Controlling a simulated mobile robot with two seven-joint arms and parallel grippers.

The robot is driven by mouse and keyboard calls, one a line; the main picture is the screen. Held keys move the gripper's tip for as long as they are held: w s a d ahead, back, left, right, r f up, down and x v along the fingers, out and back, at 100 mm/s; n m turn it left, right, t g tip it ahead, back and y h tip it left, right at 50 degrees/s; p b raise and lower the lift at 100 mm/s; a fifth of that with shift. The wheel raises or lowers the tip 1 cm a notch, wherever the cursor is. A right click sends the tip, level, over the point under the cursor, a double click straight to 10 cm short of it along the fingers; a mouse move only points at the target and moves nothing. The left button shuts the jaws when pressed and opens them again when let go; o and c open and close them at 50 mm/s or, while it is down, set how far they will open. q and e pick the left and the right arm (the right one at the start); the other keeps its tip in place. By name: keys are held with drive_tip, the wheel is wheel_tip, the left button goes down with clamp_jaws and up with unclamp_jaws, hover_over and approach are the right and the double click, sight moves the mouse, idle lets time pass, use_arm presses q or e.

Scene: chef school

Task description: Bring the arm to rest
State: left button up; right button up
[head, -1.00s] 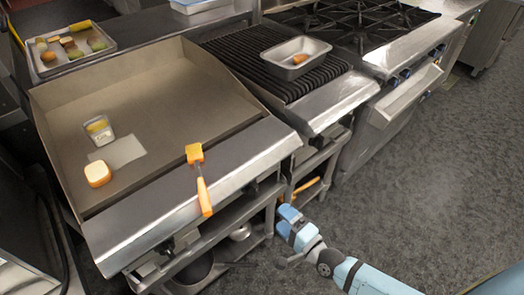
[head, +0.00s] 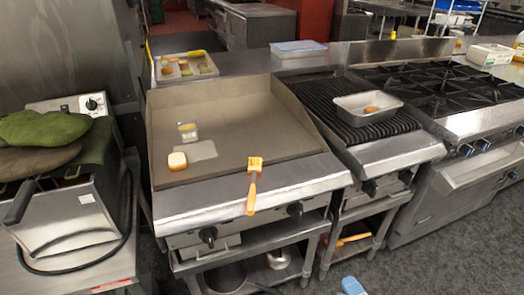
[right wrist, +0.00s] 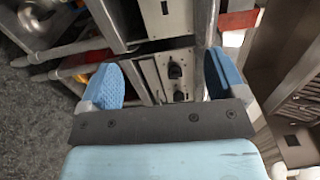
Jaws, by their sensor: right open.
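My right gripper (right wrist: 163,78) is open in the right wrist view. Its two blue fingers are wide apart with nothing between them. Beyond them are metal fronts with dark knobs (right wrist: 175,70). In the head view only a light blue tip of my right gripper (head: 352,286) shows at the bottom edge, low over the floor in front of the cookers. The rest of that arm is outside the head view. My left gripper is in neither view.
A griddle (head: 260,112) holds a small container (head: 188,132) and a yellow-white piece (head: 177,161). An orange-handled brush (head: 252,190) lies over its front edge. A metal pan (head: 350,109) with an orange piece stands on the grill. Grey floor (head: 440,250) at the right is clear.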

drive_tip(key=d+n+g, duration=0.1)
drive_tip(key=d+n, duration=0.1)
drive_tip(key=d, duration=0.4)
drive_tip(key=s+d+f+n+g+h, duration=0.1)
drive_tip(key=s+d+n+g+h, duration=0.15)
drive_tip(key=s+n, duration=0.55)
drive_tip(key=s+d+f+n+g+h, duration=0.1)
drive_tip(key=s+n+g, duration=0.3)
drive_tip(key=n, duration=0.8)
drive_tip(key=w+a+r+m+t, duration=0.15)
drive_tip(key=a+m, duration=0.35)
drive_tip(key=a, duration=0.8)
use_arm(q)
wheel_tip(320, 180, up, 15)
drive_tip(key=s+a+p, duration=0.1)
drive_tip(key=p, duration=1.8)
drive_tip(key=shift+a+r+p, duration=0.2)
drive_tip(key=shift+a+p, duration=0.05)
drive_tip(key=shift+p, duration=0.05)
use_arm(e)
wheel_tip(320, 180, up, 15)
drive_tip(key=d, duration=0.2)
drive_tip(key=shift+s, duration=0.4)
drive_tip(key=shift+y, duration=0.25)
